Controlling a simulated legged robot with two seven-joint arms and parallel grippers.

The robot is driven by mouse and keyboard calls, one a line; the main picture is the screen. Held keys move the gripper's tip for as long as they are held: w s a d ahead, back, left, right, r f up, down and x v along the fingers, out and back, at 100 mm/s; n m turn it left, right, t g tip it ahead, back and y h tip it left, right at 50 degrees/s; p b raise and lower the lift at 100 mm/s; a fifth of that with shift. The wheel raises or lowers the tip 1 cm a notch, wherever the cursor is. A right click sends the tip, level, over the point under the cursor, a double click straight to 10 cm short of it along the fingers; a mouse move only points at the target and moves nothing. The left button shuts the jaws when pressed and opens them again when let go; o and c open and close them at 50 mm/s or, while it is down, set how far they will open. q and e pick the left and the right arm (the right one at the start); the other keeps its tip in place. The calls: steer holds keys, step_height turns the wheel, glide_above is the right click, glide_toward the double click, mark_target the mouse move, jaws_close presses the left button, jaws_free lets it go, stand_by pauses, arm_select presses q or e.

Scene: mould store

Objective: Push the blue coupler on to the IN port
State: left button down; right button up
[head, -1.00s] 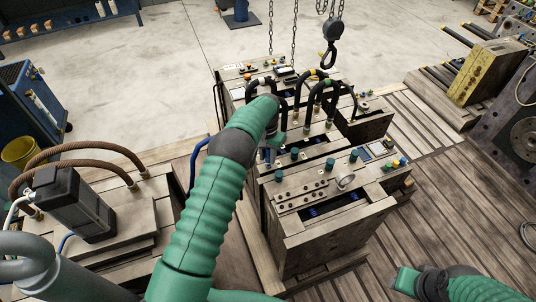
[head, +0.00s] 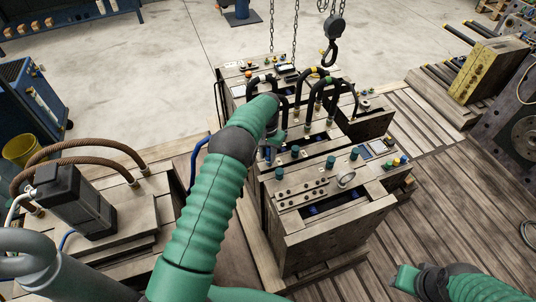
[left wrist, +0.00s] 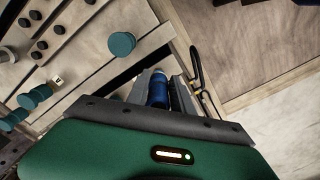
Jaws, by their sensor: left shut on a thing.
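The blue coupler (left wrist: 158,92) is held between the grey fingers of my left gripper (left wrist: 161,80) in the left wrist view. Its end points at a dark slot in the wooden mould face. In the head view my left gripper (head: 271,142) is at the left side of the mould block (head: 335,243), mostly covered by its own arm. The IN port cannot be made out, and whether the coupler touches anything is unclear. My right gripper (head: 404,279) is low at the right over the slatted floor; its fingers are not clear.
Teal caps (left wrist: 122,44) stick out of the mould close to my left gripper. Black looped hoses (head: 318,72) and a hanging hook (head: 331,52) stand behind. A blue hose (head: 194,167) runs left of my arm. Slatted floor (head: 455,215) at the right is clear.

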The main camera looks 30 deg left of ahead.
arm_select(q)
steer(key=shift+f, duration=0.1)
steer(key=shift+f+b, duration=0.3)
steer(key=shift+f, duration=0.3)
steer(key=shift+f, duration=0.55)
stand_by(0.9)
steer(key=c, duration=1)
jaws_free()
steer(key=shift+c, duration=0.2)
step_height(320, 180, up, 17)
steer(key=p, duration=0.2)
steer(key=shift+f+p, duration=0.15)
steer(key=shift+p, duration=0.2)
